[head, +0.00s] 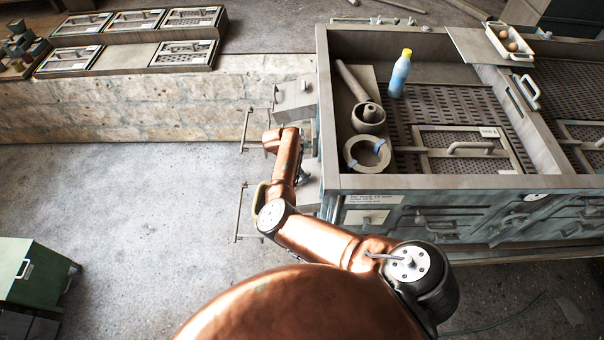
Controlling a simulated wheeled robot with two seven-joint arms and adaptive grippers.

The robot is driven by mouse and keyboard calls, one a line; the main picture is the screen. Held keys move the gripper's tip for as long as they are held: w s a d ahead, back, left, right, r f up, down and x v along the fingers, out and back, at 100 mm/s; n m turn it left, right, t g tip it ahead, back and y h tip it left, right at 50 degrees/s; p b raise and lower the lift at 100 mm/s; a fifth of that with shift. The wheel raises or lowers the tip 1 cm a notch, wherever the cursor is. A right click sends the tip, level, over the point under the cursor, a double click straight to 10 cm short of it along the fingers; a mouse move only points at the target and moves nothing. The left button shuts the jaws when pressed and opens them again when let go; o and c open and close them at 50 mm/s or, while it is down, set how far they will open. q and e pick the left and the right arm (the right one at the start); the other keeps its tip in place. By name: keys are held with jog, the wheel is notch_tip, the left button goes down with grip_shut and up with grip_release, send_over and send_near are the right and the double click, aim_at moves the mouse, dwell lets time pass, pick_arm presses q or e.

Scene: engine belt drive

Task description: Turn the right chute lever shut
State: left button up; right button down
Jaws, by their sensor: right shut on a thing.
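My right arm reaches in over the left end of the bench. Its gripper (303,175) is mostly hidden behind my copper forearm; a dark part shows at the near chute (308,196). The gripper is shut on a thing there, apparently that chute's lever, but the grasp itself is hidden. The near chute is a grey metal box with a thin rod frame (240,212) standing out to the left. The far chute (295,100) is a similar box on the same bench end, with its own rod frame (245,130). My left gripper is not in view.
The bench (420,182) holds a blue bottle (400,74), a grey ring (367,153) and a cylindrical part (368,116). A tray with eggs (510,42) is at the far right. A green cabinet (35,270) stands at lower left. The floor left of the chutes is clear.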

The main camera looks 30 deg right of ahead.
jog(key=n+p, duration=0.1)
jog(key=n, duration=0.1)
jog(key=n+p, duration=0.2)
jog(key=n, duration=0.1)
jog(key=shift+r+n+t, duration=0.25)
jog(key=shift+n+t, duration=0.05)
jog(key=shift+t, duration=0.1)
jog(key=n+p, duration=0.3)
jog(key=n, duration=0.1)
jog(key=shift+w+f+n+y, duration=0.1)
jog(key=shift+f+n+y, duration=0.05)
jog(key=shift+n+y, duration=0.25)
jog(key=c, duration=1.9)
grip_release()
jog(key=v, duration=1.2)
